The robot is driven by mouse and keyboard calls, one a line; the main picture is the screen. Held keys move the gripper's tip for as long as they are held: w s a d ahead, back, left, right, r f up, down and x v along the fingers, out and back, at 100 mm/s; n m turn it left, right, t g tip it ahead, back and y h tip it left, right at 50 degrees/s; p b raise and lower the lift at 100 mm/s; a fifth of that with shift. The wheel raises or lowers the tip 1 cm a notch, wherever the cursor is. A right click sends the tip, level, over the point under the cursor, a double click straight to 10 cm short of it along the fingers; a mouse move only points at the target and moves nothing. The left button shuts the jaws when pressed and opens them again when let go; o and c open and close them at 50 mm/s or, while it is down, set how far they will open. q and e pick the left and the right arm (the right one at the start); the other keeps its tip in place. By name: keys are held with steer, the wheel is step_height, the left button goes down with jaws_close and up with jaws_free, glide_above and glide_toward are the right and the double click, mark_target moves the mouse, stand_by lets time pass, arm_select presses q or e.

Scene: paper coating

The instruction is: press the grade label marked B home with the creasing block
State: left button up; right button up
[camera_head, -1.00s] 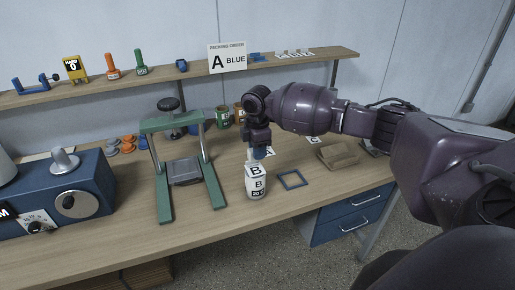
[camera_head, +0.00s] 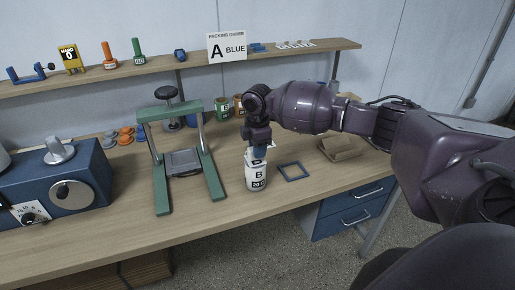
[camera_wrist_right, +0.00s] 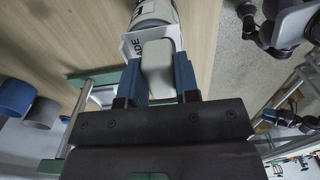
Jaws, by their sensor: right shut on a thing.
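A white can (camera_head: 257,180) marked B stands upright near the table's front edge. The grade label (camera_head: 257,161) sits at the can's upper front, its letter mostly covered by my right gripper (camera_head: 259,150). That gripper points down at the top of the can. In the right wrist view, its blue fingers (camera_wrist_right: 160,75) are shut on a pale block (camera_wrist_right: 158,66), the creasing block. The block lies against the white label (camera_wrist_right: 134,48) with GRADE lettering, beside the can (camera_wrist_right: 153,12). Whether the block touches the label fully is hard to tell. My left gripper is out of view.
A green press frame (camera_head: 160,190) stands left of the can. A flat blue square frame (camera_head: 292,171) lies to its right, with a brown tray (camera_head: 340,149) beyond. A blue machine (camera_head: 65,185) fills the left. A shelf holds a sign reading A BLUE (camera_head: 227,46).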

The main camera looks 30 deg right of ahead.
steer(key=shift+f, duration=0.65)
stand_by(0.3)
steer(key=shift+r+p, duration=1.25)
steer(key=shift+p, duration=0.25)
step_height(320, 180, up, 2)
steer(key=shift+r+p, duration=0.1)
steer(key=shift+p, duration=1.1)
steer(key=shift+r, duration=1.1)
